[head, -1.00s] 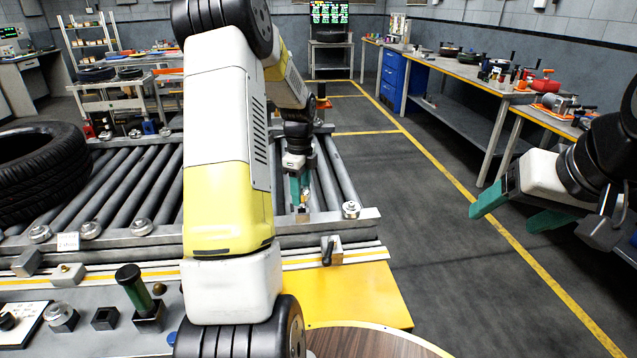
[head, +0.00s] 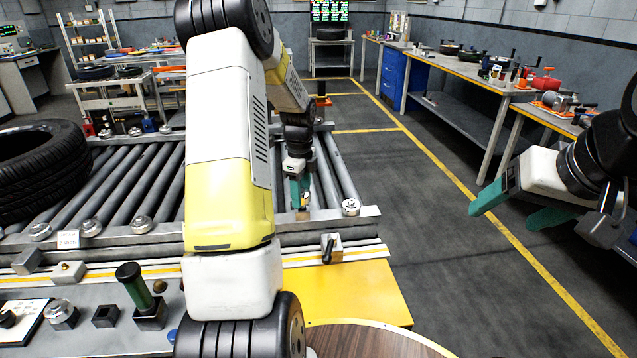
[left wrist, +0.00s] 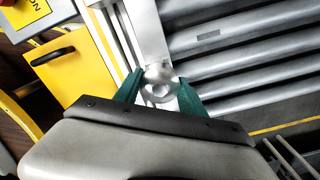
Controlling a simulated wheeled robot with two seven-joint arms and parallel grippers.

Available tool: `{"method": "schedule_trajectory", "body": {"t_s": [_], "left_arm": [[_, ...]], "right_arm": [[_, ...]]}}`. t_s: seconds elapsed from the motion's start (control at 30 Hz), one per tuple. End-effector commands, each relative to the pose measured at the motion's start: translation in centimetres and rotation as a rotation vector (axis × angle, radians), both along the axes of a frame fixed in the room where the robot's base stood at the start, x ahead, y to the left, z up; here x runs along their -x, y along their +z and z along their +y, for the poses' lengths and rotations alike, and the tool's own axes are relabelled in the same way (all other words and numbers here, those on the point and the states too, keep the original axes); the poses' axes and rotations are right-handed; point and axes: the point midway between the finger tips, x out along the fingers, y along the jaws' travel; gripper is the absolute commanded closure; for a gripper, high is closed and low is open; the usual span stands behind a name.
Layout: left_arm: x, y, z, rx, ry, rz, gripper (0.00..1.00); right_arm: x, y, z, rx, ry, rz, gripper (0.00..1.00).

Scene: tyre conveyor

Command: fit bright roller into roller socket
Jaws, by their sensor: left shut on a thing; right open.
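My left gripper (head: 300,192) has its teal fingers pointing down over the near right end of the conveyor. In the left wrist view, its fingers (left wrist: 160,92) are shut on a bright, round metal piece (left wrist: 157,74), which I take for the end of the bright roller. The rest of the roller is hard to tell from the pale metal around it. The roller socket cannot be made out clearly; the gripper and arm cover that part of the rail. My right gripper (head: 508,207) is open and empty above the floor at the right.
Grey conveyor rollers (head: 120,188) lie left of my arm, with a tyre (head: 38,170) on them. A metal bearing (head: 351,207) sits on the near rail. A yellow panel (head: 350,292) with a black handle is in front. The floor right is clear up to the workbench (head: 465,72).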

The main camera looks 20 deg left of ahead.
Motion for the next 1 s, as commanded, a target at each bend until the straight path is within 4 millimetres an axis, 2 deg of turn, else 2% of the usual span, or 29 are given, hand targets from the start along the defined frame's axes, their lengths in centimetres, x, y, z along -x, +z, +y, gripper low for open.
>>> {"method": "schedule_trajectory", "body": {"t_s": [0.97,1.0], "left_arm": [[0.0,-2.5,0.0,0.000,0.001,0.000,1.00],[0.0,-2.4,0.0,0.000,0.001,-0.001,0.45]], "right_arm": [[0.0,0.0,0.0,0.000,0.000,0.000,0.27],[0.0,0.0,0.0,0.000,0.000,0.000,0.27]]}}
